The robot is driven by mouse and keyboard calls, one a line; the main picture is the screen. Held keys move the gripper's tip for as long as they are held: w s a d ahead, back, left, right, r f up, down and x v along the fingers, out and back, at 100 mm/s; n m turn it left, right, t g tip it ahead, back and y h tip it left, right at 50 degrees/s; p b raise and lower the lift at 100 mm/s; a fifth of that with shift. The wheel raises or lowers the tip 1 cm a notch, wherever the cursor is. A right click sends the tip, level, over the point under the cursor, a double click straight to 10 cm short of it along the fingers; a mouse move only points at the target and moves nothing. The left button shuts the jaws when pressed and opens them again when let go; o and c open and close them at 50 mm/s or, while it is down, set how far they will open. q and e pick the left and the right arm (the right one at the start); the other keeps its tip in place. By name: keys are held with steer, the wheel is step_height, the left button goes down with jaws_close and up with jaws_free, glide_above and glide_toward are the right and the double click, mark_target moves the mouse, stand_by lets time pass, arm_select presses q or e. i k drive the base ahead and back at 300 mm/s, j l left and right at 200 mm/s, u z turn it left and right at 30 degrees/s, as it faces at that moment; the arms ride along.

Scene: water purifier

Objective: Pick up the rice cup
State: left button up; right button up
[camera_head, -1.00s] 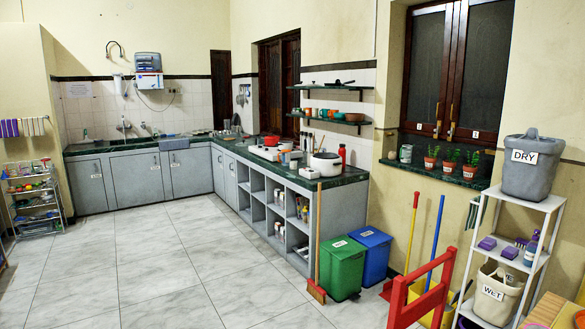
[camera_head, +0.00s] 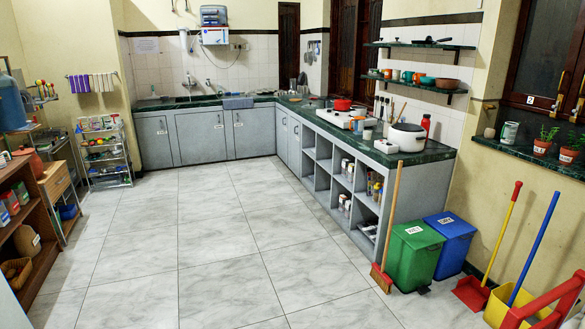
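I cannot tell which thing is the rice cup; several small items on the counter are too small to make out. A white rice cooker (camera_head: 407,138) stands near the right end of the dark green countertop (camera_head: 435,155). A small white item (camera_head: 386,147) sits on the counter just left of it. Small cups and pots stand on the lower wall shelf (camera_head: 452,91). Neither of my grippers is in view.
A broom (camera_head: 393,210) leans on the counter end, beside a green bin (camera_head: 412,258) and a blue bin (camera_head: 451,245). A wooden shelf unit (camera_head: 38,245) and a wire rack (camera_head: 104,150) stand at left. The tiled floor (camera_head: 210,240) between is clear.

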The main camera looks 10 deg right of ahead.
mark_target(367, 133)
steer(key=i+z, duration=0.2)
steer(key=i, duration=0.35)
steer(key=i+z, duration=0.15)
steer(key=i, duration=0.45)
steer(key=i+z, duration=0.2)
steer(key=i, duration=0.35)
steer(key=i+j+z, duration=0.15)
steer(key=i, duration=0.4)
steer(key=i+l+z, duration=0.15)
steer(key=i+l, duration=0.15)
steer(key=i, duration=0.2)
steer(key=i+l+z, duration=0.1)
steer(key=i+l, duration=0.15)
steer(key=i, duration=0.25)
steer(key=i+l+z, duration=0.15)
steer(key=i, duration=0.35)
steer(key=l, duration=0.05)
